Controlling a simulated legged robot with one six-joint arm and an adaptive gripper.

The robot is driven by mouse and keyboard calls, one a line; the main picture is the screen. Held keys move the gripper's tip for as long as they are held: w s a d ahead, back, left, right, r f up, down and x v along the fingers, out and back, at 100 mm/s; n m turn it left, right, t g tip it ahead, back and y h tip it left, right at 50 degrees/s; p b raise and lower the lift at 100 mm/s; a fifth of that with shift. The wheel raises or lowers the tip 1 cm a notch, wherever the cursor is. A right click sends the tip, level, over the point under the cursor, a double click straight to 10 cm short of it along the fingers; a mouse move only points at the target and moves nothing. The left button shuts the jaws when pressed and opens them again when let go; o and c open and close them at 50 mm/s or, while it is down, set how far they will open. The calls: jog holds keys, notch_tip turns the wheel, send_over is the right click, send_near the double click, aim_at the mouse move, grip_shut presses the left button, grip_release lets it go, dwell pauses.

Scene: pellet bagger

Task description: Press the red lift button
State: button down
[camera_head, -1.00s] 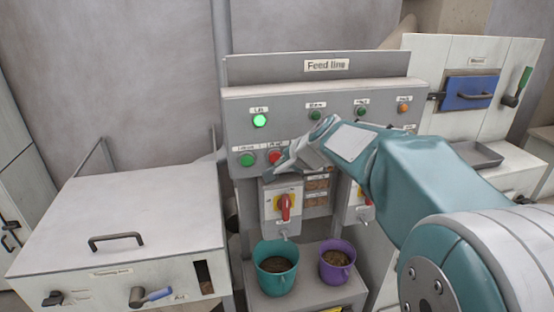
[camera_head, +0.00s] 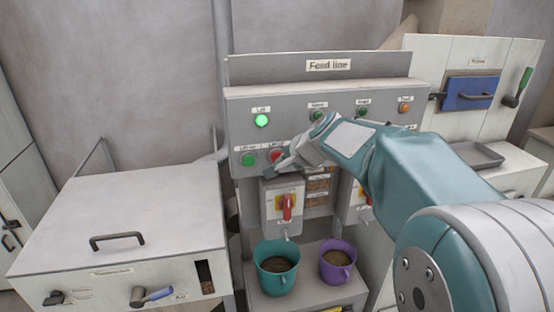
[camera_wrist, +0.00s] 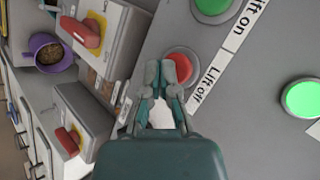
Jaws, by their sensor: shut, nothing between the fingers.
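The red lift button (camera_wrist: 180,65), labelled "Lift off", sits on the grey panel in the wrist view. In the head view the red button (camera_head: 276,155) shows partly, beside the gripper. My gripper (camera_wrist: 167,70) is shut and empty. Its fingertips overlap the lower left part of the red button in the wrist view; I cannot tell whether they touch it. In the head view my gripper (camera_head: 284,164) is just below and right of the red button. The green "Lift on" button (camera_head: 248,159) is to its left. The green lift lamp (camera_head: 261,120) above is lit.
Below the panel are a red rotary switch on yellow (camera_head: 287,206), a teal bucket (camera_head: 276,279) and a purple bucket (camera_head: 336,272), both holding pellets. A white cabinet (camera_head: 120,215) with a handle stands at left. A hatch with a blue door (camera_head: 468,92) is at right.

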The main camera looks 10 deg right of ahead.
jog(key=shift+w, duration=0.3)
dwell(0.4)
jog(key=shift+s, duration=0.1)
jog(key=shift+s+a, duration=0.15)
jog(key=shift+s, duration=0.55)
jog(key=shift+s, duration=3)
